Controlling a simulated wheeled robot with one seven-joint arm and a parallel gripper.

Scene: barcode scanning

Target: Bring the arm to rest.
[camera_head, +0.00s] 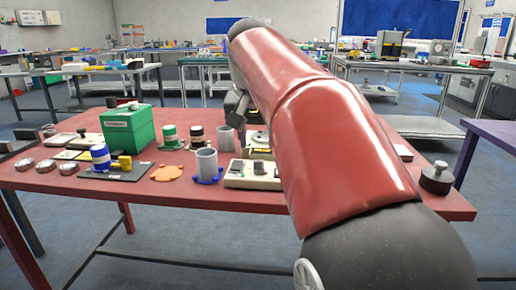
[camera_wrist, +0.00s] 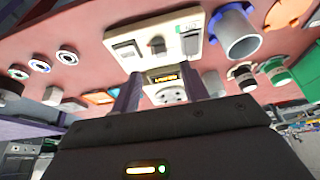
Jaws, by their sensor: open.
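My arm, in red and black, crosses the head view and hides part of the red table (camera_head: 150,197). My gripper (camera_wrist: 162,88) shows in the wrist view with its two dark fingers apart and nothing held between them. In the head view it is mostly hidden behind the arm. A cream switch box (camera_head: 250,174) stands on the table near the arm; it also shows in the wrist view (camera_wrist: 155,38), beyond the fingertips. I cannot tell whether the fingers touch anything.
A green box (camera_head: 128,130), a grey cup (camera_head: 206,163) on a blue base, a blue-and-white spool (camera_head: 100,157) and an orange disc (camera_head: 167,173) stand left of the arm.

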